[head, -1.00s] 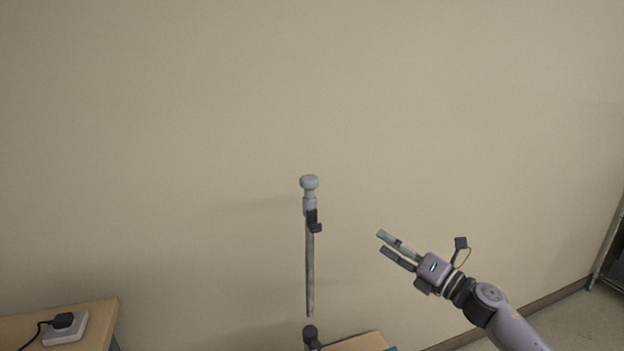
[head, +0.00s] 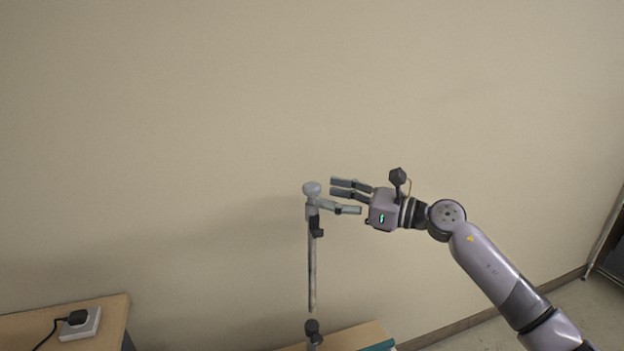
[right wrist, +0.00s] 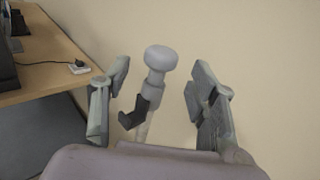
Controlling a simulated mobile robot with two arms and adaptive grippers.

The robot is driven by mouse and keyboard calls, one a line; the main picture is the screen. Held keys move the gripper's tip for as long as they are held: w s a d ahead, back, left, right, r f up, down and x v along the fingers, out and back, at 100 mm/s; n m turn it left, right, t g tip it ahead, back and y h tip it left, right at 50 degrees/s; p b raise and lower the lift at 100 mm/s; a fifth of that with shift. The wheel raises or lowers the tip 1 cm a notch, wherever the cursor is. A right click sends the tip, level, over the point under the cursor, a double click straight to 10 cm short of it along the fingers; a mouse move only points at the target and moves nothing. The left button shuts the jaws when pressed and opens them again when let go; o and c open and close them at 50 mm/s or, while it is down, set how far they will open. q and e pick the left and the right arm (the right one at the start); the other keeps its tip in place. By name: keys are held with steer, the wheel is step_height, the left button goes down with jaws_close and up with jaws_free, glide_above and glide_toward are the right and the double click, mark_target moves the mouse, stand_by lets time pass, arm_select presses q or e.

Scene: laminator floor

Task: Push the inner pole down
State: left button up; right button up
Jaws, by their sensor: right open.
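The inner pole (head: 312,265) is a thin upright grey pole with a rounded light-grey knob (head: 311,188) on top and a black clamp lever (head: 317,229) below the knob. The knob also shows in the right wrist view (right wrist: 160,58), with the black lever (right wrist: 135,112) under it. My right gripper (head: 340,195) is open at knob height, just right of the pole in the head view. In the right wrist view the knob and upper pole appear between its spread fingers, with a gap on both sides. My left gripper is not in view.
A wooden table with a white power socket (head: 80,323) and cable is at the lower left. A wooden surface (head: 358,337) with a teal edge lies at the bottom, beside a dark knob (head: 312,328). A plain wall is behind.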

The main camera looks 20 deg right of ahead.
mark_target(312, 191)
steer(key=p+x, duration=0.1)
steer(key=x, duration=0.4)
steer(key=shift+w+a, duration=0.15)
steer(key=shift+c, duration=0.4)
jaws_close()
stand_by(0.4)
